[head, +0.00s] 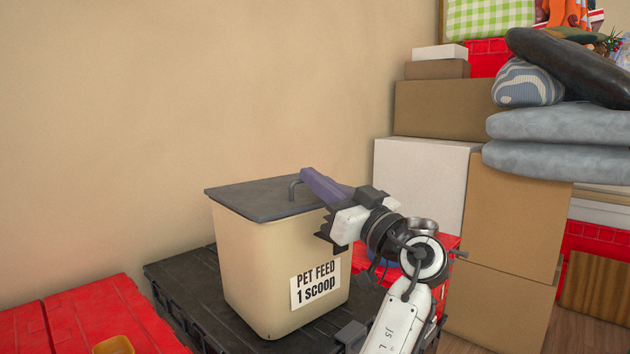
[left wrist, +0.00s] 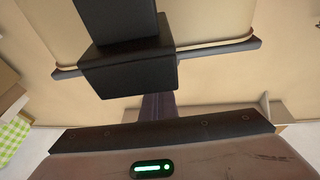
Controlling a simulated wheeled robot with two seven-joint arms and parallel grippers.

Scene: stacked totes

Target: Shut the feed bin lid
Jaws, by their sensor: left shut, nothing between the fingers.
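The feed bin (head: 248,275) is a cream bucket with a "PET FEED 1 scoop" label, standing upright on a black tote. Its dark grey lid (head: 250,200) lies across the bin's top and looks level, with no clear gap along the visible near edge. A bent grey handle (head: 293,188) stands on the lid. My left gripper (head: 309,177) is shut and empty, its fingers over the right part of the lid beside the handle. They hide part of the handle and the lid's right side; I cannot tell whether they touch. My right gripper is not in view.
The black tote (head: 185,275) supports the bin. A red tote (head: 110,315) stands at front left. Cardboard boxes (head: 505,225), a white box (head: 425,180) and grey cushions (head: 560,140) are stacked at right. A plain wall is behind; space above the lid's left half is free.

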